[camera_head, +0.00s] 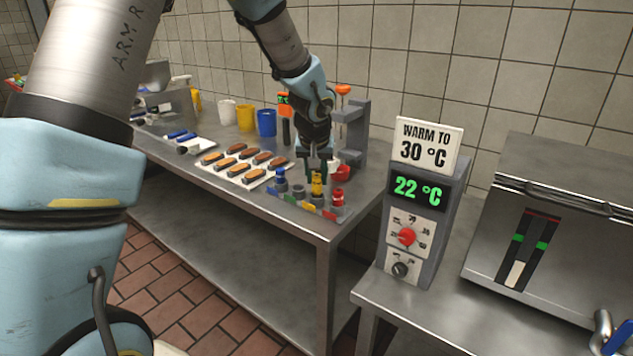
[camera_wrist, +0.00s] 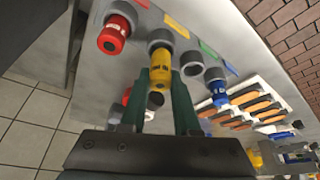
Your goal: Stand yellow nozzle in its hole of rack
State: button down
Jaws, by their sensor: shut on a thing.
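The yellow nozzle (camera_head: 317,183) is upright between the fingers of my gripper (camera_head: 317,168), which is shut on it. In the wrist view the yellow nozzle (camera_wrist: 159,66) is between the green fingertips (camera_wrist: 160,82). Its far end overlaps the grey socket (camera_wrist: 161,36) beside the yellow label; whether it is fully seated cannot be told. The rack (camera_head: 305,199) is at the table's front right corner. A red nozzle (camera_head: 337,198) stands at the right and a blue nozzle (camera_head: 281,180) at the left. The socket (camera_head: 298,190) between blue and yellow is empty.
A white tray (camera_head: 206,172) of several filled pastries lies left of the rack. Blue (camera_head: 266,122) and yellow (camera_head: 245,117) cups stand farther back. A temperature box (camera_head: 423,225) is at the right.

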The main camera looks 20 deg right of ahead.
jog(key=shift+f, duration=0.9)
jog(key=shift+f, duration=0.1)
jog(key=shift+f, duration=0.15)
jog(key=c, duration=0.6)
grip_release()
jog(key=shift+c, duration=0.2)
jog(key=shift+r, duration=0.2)
